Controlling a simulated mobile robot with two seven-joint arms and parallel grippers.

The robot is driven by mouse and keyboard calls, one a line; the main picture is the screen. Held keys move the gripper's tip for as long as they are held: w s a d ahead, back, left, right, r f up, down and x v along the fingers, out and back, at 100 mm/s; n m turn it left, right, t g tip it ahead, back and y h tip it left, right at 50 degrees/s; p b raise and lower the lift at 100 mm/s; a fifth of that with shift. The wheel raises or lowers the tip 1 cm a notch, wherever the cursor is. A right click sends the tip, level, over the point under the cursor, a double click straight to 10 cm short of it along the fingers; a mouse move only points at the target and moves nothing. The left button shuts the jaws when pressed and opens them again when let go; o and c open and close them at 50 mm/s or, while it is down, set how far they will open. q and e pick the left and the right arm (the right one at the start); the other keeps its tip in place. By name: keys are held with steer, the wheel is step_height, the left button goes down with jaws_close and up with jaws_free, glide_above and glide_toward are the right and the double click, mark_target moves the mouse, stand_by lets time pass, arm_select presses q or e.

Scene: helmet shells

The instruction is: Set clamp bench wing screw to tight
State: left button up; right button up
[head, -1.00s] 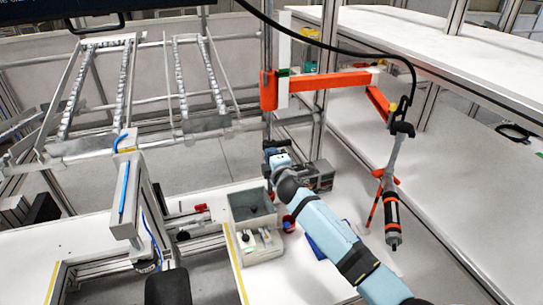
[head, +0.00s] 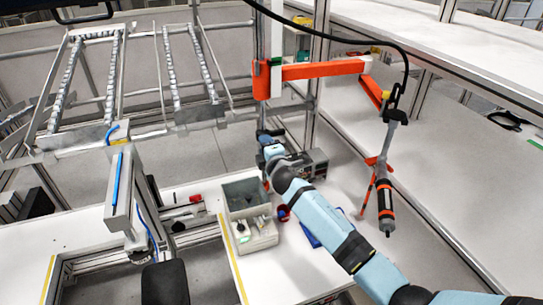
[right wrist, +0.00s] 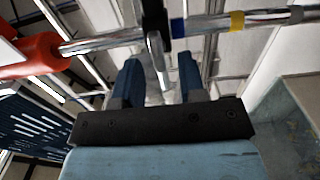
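My right arm reaches from the lower right to the post at the back of the bench, with the right gripper (head: 266,142) at its far end. In the right wrist view the two blue fingers of the right gripper (right wrist: 160,72) stand apart. A thin upright metal piece (right wrist: 156,62) shows between them, with gaps seen on both sides; it may be part of the wing screw, but I cannot tell. It hangs from a black part (right wrist: 153,18) at a horizontal metal rod (right wrist: 110,40). In the head view the wing screw cannot be made out. My left gripper is out of view.
An orange swing arm (head: 320,70) on the post carries a hanging tool (head: 386,200) to the right. A long white table (head: 470,165) lies at the right. A roller rack (head: 135,85) stands back left.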

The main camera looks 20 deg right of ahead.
steer(key=s+b, duration=0.1)
steer(key=s, duration=1.2)
steer(key=shift+d, duration=0.25)
steer(key=shift+s, duration=0.15)
steer(key=s+f+m+g+y+p, duration=0.1)
steer(key=s+f+m, duration=0.4)
steer(key=s, duration=0.5)
steer(key=s+a+f+m+g+p, duration=0.1)
steer(key=s+f+m+g, duration=0.2)
steer(key=s+f+m, duration=0.2)
steer(key=s+a+f+m+g+y+p, duration=0.1)
steer(key=s+f+m+g, duration=0.2)
steer(key=s+f, duration=0.7)
steer(key=s+m, duration=0.2)
steer(key=s, duration=0.5)
steer(key=shift+a+m+y+p, duration=0.25)
steer(key=shift+m+y+p, duration=0.05)
steer(key=shift+p, duration=0.05)
